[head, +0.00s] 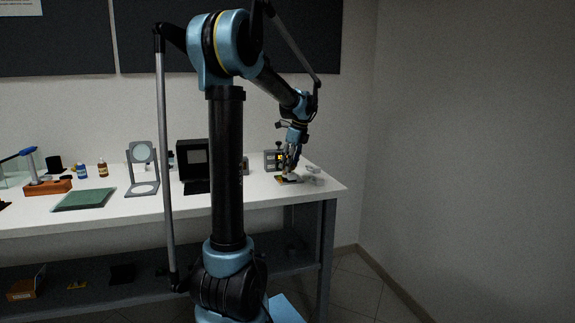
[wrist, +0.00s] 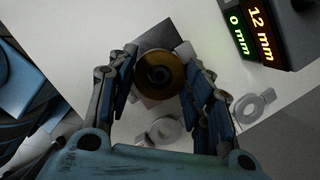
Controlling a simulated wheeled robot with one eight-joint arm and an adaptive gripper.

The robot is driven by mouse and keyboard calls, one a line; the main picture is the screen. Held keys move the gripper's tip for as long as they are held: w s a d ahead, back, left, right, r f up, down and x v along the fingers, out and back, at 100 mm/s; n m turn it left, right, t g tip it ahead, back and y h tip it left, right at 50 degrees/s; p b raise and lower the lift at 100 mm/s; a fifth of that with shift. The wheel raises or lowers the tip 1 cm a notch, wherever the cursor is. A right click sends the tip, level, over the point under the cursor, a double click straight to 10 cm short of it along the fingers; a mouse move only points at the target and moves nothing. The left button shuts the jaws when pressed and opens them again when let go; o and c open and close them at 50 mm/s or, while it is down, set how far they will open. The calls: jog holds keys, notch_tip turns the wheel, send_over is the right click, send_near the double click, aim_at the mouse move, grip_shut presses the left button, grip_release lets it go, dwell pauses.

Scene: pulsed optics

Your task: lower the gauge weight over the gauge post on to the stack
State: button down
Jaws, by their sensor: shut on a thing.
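My gripper (wrist: 159,78) is shut on a round, dark brass-coloured weight (wrist: 158,82), which I take for the gauge weight. A finger lies on each side of it, and a dark round feature shows at its middle. A grey square plate (wrist: 187,53) shows partly behind the weight. The gauge post and the stack cannot be made out, and the weight hides what is beneath it. In the head view my gripper (head: 290,168) is low over the right end of the table; the gap below the weight cannot be judged.
Pale slotted discs (wrist: 254,106) lie on the table beside my gripper. A dark display box (wrist: 262,42) reads 12 mm and 0 mm. A black screen box (head: 193,163), a round-lens stand (head: 143,165) and a green mat (head: 84,199) stand farther left on the white table (head: 120,209).

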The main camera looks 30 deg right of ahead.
jog(key=shift+f, duration=0.35)
jog(key=shift+r, duration=0.1)
jog(key=shift+r, duration=0.15)
dwell(0.7)
dwell(0.3)
dwell(0.8)
jog(key=shift+f, duration=0.2)
jog(key=shift+r, duration=0.2)
dwell(0.6)
jog(key=shift+f, duration=0.15)
